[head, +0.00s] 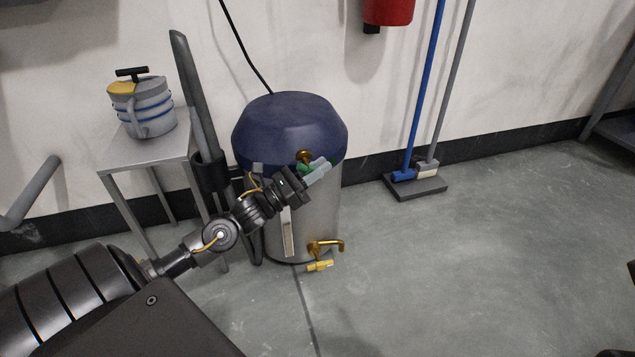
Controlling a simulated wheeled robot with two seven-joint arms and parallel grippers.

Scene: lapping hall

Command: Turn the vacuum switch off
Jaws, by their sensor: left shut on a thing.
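A drum-shaped vacuum with a dark blue lid (290,125) and a steel body (322,215) stands upright on the floor near the wall. A small green part (302,169), seemingly its switch, shows on the front just below a round brass fitting (304,156). My left gripper (319,171) reaches across the front of the drum, with its pale fingers at the green part. The left gripper is shut on what looks like this switch. The fingers hide most of it, so its position cannot be told. My right gripper is not in view.
A brass tap (326,246) and a yellow piece (320,266) are low at the drum's front. A metal stand (150,150) holding a grey-blue pot (150,108) is left. A blue-handled broom (424,90) stands by the wall. The floor to the right is clear.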

